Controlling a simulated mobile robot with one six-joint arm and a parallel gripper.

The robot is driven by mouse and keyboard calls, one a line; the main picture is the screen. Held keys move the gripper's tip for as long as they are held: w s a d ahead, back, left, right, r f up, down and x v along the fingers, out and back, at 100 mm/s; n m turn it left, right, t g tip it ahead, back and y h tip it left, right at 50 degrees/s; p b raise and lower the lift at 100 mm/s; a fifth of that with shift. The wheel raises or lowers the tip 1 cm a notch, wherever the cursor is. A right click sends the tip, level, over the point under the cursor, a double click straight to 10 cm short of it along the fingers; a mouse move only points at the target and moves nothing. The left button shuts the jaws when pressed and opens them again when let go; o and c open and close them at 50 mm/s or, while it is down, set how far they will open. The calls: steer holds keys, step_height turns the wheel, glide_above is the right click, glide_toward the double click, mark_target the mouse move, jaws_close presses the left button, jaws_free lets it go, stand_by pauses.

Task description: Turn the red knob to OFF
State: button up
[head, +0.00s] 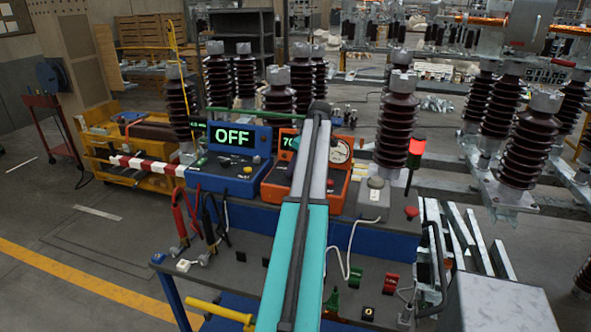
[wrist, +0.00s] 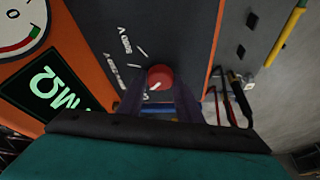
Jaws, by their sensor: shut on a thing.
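The red knob (wrist: 160,76) is on the dark panel of the orange instrument (wrist: 98,30) in the wrist view. A white pointer mark on the knob points down and left. Small white scale labels (wrist: 122,45) lie beside it, too small to read surely. My gripper (wrist: 160,92) is shut on the knob, one finger on each side. In the head view my arm (head: 303,245) reaches to the orange instrument (head: 276,186) and hides the knob. The orange instrument's green display (head: 288,142) is partly covered and starts with 7.
A blue instrument (head: 215,178) with a display reading OFF stands to the left. A grey box (head: 374,198) and a red-topped signal lamp (head: 417,147) stand to the right. Red and black leads (head: 182,215) hang at the bench front. Tall brown insulators (head: 398,125) stand behind.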

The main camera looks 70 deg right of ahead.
steer(key=shift+s+f+n+y+b, duration=0.1)
steer(key=shift+n+y+b, duration=0.5)
steer(key=shift+n, duration=0.9)
steer(key=o, duration=1)
steer(key=shift+o, duration=0.2)
steer(key=shift+r, duration=0.25)
steer(key=b+v, duration=0.3)
steer(key=v, duration=1)
steer(key=shift+s+r, duration=0.15)
steer(key=shift+d, duration=0.15)
